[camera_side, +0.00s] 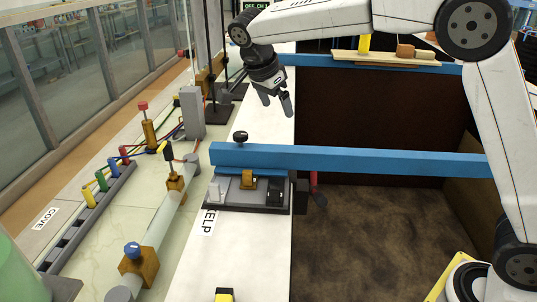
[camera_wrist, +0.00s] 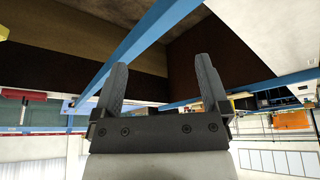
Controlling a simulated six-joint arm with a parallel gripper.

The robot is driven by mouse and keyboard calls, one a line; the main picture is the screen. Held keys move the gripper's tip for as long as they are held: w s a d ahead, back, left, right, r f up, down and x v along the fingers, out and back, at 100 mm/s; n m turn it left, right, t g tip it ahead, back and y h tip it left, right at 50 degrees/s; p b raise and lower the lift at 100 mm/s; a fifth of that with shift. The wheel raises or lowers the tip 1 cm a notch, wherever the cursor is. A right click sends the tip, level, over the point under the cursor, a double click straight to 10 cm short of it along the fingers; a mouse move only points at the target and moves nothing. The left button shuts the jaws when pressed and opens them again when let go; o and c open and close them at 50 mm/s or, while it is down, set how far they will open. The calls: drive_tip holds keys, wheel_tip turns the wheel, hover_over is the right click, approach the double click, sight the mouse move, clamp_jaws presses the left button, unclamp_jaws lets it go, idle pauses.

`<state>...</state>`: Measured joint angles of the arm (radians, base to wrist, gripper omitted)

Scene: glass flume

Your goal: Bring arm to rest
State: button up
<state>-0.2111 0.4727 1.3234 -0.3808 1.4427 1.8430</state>
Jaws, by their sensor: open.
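My gripper (camera_side: 277,100) hangs in the air above the white ledge in the side view, behind the blue beam and clear of it. Its two dark fingers are apart with nothing between them. The wrist view shows the open fingers (camera_wrist: 164,90) from behind, with the dark brown pit wall and blue beams beyond them. My white arm reaches across the top right of the side view.
A blue beam (camera_side: 380,160) spans the brown-floored pit (camera_side: 380,235). A pipe with valves (camera_side: 160,222) and a rack of coloured plugs (camera_side: 92,205) lie left. A wooden board (camera_side: 385,59) sits at the back.

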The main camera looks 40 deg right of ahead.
drive_tip(key=s+d+f+n+t+y, duration=0.1)
drive_tip(key=s+d+f+n+y, duration=0.1)
drive_tip(key=s+f+n, duration=0.7)
drive_tip(key=s+d+f+n+t+y, duration=0.1)
drive_tip(key=s+d+f+n+y, duration=0.1)
drive_tip(key=s+f+n, duration=0.7)
drive_tip(key=s, duration=0.3)
drive_tip(key=shift+s+f+t, duration=0.15)
drive_tip(key=shift+s+t, duration=0.15)
drive_tip(key=shift+s, duration=0.1)
idle(0.9)
